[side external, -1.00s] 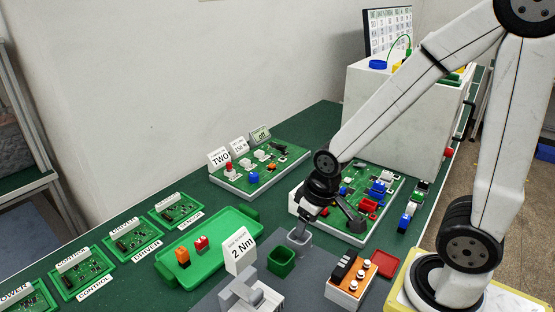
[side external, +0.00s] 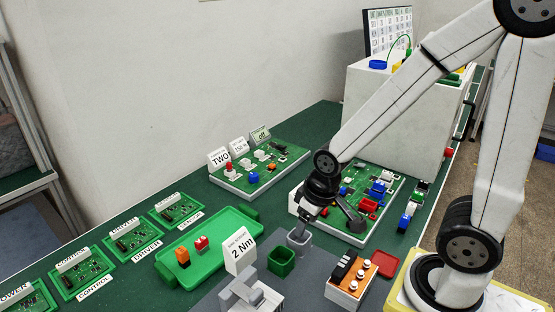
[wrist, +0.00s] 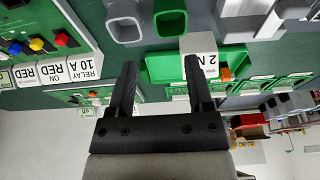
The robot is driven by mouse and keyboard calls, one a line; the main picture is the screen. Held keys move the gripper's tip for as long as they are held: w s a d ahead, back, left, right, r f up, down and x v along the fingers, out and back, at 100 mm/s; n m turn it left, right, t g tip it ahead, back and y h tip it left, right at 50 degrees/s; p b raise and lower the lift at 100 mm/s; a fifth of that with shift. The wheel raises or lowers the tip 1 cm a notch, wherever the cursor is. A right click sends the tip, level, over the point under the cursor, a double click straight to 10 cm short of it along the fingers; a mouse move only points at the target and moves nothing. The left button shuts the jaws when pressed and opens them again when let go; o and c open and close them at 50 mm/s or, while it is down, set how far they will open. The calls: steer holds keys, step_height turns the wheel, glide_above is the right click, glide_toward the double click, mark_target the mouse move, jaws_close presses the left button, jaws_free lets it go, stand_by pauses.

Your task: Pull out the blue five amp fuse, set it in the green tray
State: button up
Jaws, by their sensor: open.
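The green tray (side external: 222,263) lies on the bench left of the middle in the side view, with an orange block (side external: 183,256) and a red piece (side external: 201,243) in it. It also shows upside down beyond my fingers in the wrist view (wrist: 160,66). My gripper (wrist: 160,68) is open, with nothing between its fingers. In the side view it hangs at the near left part of a green circuit board (side external: 352,233). Blue parts (side external: 379,188) stand on that board's far right. Which one is the five amp fuse, I cannot tell. My wrist hides part of the board.
A small green bin (side external: 281,264), a grey cup (side external: 299,242) and a "2 Nm" stand (side external: 239,250) are near the tray. An orange-topped block (side external: 350,285) and a red tray (side external: 386,262) stand at front right. Another board (side external: 260,175) is behind.

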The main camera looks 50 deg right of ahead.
steer(key=shift+w+d, duration=0.3)
steer(key=shift+d, duration=0.2)
steer(key=shift+c, duration=0.3)
steer(key=g, duration=0.3)
glide_above(380, 183)
steer(key=shift+w, duration=0.1)
steer(key=shift+f, duration=0.1)
steer(key=shift+f, duration=4.85)
